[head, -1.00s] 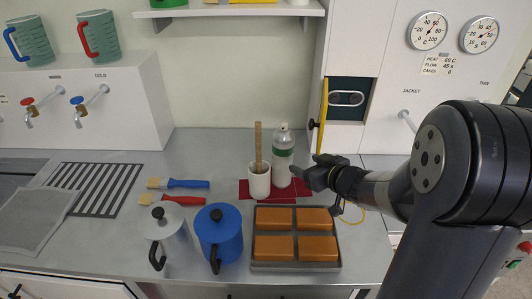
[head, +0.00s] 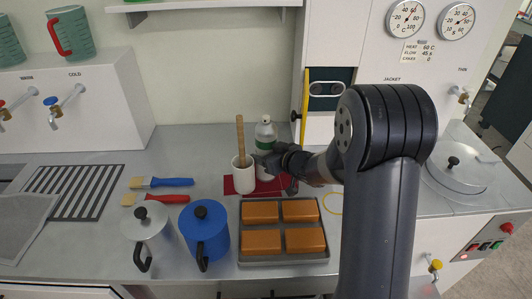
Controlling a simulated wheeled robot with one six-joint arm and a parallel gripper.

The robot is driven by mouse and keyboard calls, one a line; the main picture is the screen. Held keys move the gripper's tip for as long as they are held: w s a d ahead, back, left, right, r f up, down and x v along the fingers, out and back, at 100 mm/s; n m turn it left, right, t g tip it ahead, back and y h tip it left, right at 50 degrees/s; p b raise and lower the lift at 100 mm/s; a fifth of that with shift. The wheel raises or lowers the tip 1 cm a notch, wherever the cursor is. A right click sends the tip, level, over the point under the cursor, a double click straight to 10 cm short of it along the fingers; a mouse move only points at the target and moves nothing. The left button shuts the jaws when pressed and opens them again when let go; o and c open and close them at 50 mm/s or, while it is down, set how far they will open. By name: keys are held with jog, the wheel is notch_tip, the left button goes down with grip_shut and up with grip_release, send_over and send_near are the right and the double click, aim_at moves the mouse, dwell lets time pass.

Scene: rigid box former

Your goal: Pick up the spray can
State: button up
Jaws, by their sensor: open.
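The spray can (head: 265,137) is a white bottle with a green band and a pale top. It stands upright on a dark red mat (head: 228,186) near the back of the counter, just behind and right of a white cup. My gripper (head: 266,161) is at the can's right front, its dark fingers covering part of the can's lower body. The gripper is open. I cannot tell whether the fingers touch the can or reach around it.
The white cup (head: 243,180) with a wooden stick stands close to the can. A tray (head: 284,258) with brown blocks lies in front. A blue pot (head: 207,240), a grey pot (head: 147,228) and two brushes are left. Open counter lies behind the brushes.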

jog(key=shift+w+a+f, duration=0.1)
jog(key=shift+w+a, duration=0.15)
jog(key=shift+w, duration=0.05)
jog(key=c, duration=0.8)
jog(key=shift+c, duration=0.4)
